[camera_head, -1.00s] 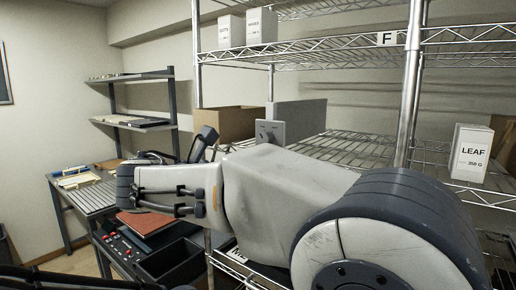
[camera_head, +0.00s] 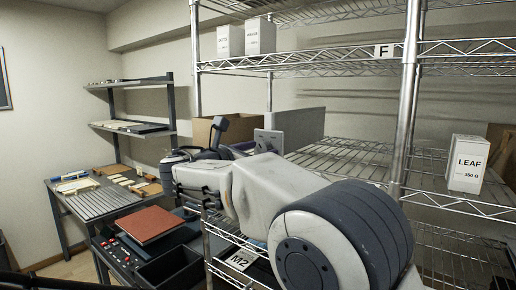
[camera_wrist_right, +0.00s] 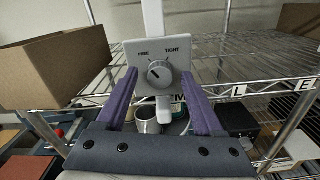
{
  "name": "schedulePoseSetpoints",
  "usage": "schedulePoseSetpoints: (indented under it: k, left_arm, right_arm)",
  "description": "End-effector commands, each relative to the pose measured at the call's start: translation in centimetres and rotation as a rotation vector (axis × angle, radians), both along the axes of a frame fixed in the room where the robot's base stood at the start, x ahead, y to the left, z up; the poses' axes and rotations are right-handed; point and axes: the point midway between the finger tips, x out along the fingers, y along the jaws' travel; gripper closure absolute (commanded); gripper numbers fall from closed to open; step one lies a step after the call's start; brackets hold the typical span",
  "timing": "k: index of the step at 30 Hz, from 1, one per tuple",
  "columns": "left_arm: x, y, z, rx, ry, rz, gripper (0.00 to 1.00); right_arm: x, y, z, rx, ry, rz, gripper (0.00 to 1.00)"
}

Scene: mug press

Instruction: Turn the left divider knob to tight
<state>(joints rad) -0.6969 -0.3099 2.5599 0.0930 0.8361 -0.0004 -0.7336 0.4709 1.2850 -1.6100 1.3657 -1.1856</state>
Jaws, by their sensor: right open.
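The left divider knob (camera_wrist_right: 159,73) is a round grey dial on a light plate (camera_wrist_right: 180,52) marked FREE at left and TIGHT at right. Its pale pointer mark seems to face up-left, toward FREE. The plate also shows in the head view (camera_head: 268,137), at the front edge of the grey divider (camera_head: 297,124). My right gripper (camera_wrist_right: 160,76) is open, its purple fingers on either side of the knob in the picture, with a gap on both sides. I cannot tell how far it stands from the plate. In the head view my arm hides most of its fingers. My left gripper is out of view.
A cardboard box (camera_wrist_right: 55,70) stands left of the plate on the wire shelf (camera_wrist_right: 90,85). A metal cup (camera_wrist_right: 147,120) shows below the plate. A shelf post (camera_head: 408,100) and a white LEAF box (camera_head: 468,164) are at right.

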Motion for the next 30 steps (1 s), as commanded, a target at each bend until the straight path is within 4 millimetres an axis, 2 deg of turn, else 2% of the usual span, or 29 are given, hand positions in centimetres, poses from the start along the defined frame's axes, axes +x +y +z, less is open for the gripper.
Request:
schedulePoseSetpoints:
  k: [8, 11, 12, 14, 23, 30]
  left_arm:
    - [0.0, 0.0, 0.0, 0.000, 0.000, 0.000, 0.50]
    - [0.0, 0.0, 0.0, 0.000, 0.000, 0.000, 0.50]
    - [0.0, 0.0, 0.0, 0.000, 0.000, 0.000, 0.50]
    - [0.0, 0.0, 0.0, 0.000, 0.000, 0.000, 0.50]
    - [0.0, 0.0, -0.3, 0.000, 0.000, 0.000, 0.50]
    - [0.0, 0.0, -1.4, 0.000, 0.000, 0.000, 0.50]
  right_arm:
    - [0.2, -0.1, 0.0, 0.001, -0.001, 0.000, 0.31]
    - [0.2, -0.1, 0.0, 0.001, -0.001, 0.000, 0.65]
    - [0.1, -0.1, 0.0, 0.001, -0.001, 0.000, 0.80]
    - [0.1, -0.1, 0.0, 0.001, -0.001, 0.000, 1.00]
    - [0.1, -0.1, -0.1, 0.019, -0.014, 0.000, 1.00]
    - [0.1, -0.1, -0.2, 0.115, -0.083, 0.000, 1.00]
